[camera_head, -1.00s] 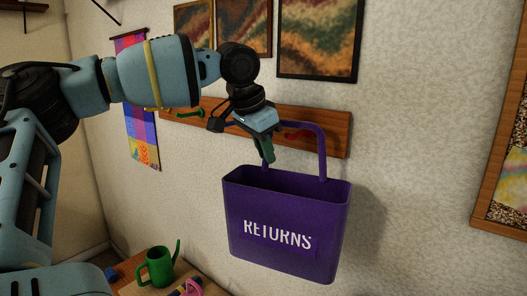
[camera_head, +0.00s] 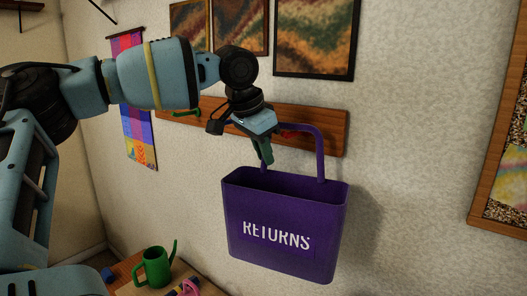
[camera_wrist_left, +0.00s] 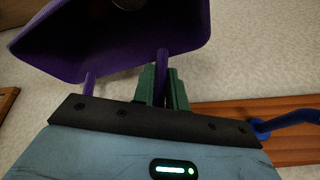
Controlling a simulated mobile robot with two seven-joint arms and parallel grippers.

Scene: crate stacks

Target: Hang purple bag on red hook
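The purple bag (camera_head: 285,235), lettered "RETURNS", hangs upright in front of the wall, its handle (camera_head: 320,150) arching above the rim. My left gripper (camera_head: 266,156) is at the left side of the handle. In the left wrist view, the green fingers (camera_wrist_left: 163,88) close around a purple handle bar, and the bag (camera_wrist_left: 110,40) shows above them. The red hook (camera_head: 290,134) is on the wooden board, seen through the handle's loop and partly hidden. I cannot tell whether the handle touches it. My right gripper is not in view.
The wooden board (camera_head: 335,130) also carries a green hook (camera_head: 186,113) at left; a blue hook (camera_wrist_left: 285,121) shows in the wrist view. Framed pictures (camera_head: 315,38) hang above. A green watering can (camera_head: 155,268) stands on a table below.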

